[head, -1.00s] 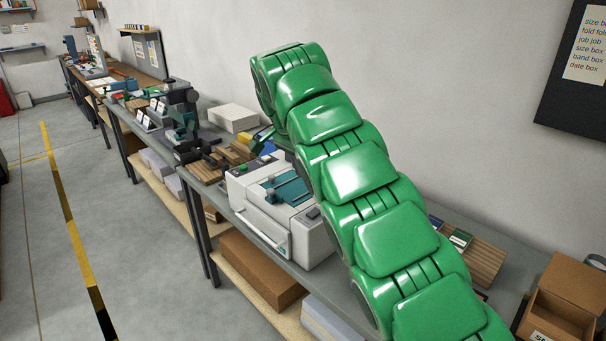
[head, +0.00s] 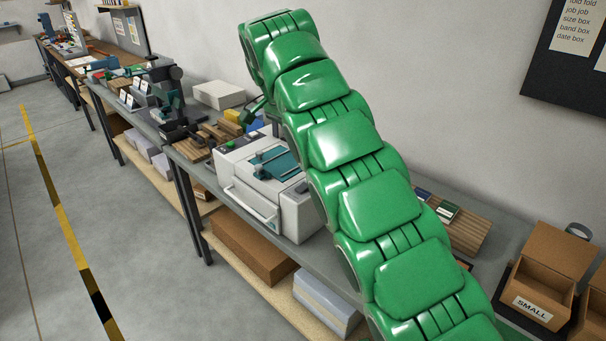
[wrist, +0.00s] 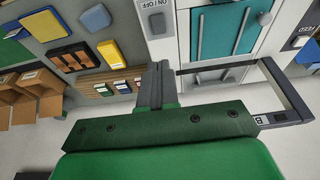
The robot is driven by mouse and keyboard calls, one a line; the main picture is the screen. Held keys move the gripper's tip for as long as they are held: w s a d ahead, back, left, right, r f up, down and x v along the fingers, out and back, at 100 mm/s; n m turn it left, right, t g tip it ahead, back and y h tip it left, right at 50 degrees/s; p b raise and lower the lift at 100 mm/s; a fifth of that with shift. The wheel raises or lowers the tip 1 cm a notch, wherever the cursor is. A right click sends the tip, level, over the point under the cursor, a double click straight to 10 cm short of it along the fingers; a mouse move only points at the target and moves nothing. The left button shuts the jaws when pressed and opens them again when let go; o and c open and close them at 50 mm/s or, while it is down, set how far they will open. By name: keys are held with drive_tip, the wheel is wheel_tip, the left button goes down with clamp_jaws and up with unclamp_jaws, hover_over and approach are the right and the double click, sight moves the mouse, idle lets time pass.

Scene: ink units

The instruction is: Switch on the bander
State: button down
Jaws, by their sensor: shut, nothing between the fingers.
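A white machine with a teal top (head: 272,165) stands on the bench beside my arm in the head view. No name on it is legible, so I cannot confirm that it is the bander. A green spot shows on its far left top. In the wrist view a white machine with teal panels (wrist: 222,30) fills the upper right, with an ON/OFF label and a grey rocker (wrist: 157,23) at the top. My gripper (wrist: 160,70) is shut and empty, its tips below that rocker in the picture.
Wooden racks (head: 465,236) and an open SMALL carton (head: 548,270) are right of my arm. A dark press (head: 170,90) stands further left along the bench. Open floor lies left of the bench.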

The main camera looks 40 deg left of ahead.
sight(306, 184)
drive_tip(key=shift+f, duration=0.1)
drive_tip(key=shift+x, duration=6.95)
drive_tip(key=shift+w+f, duration=0.15)
drive_tip(key=shift+s, duration=0.9)
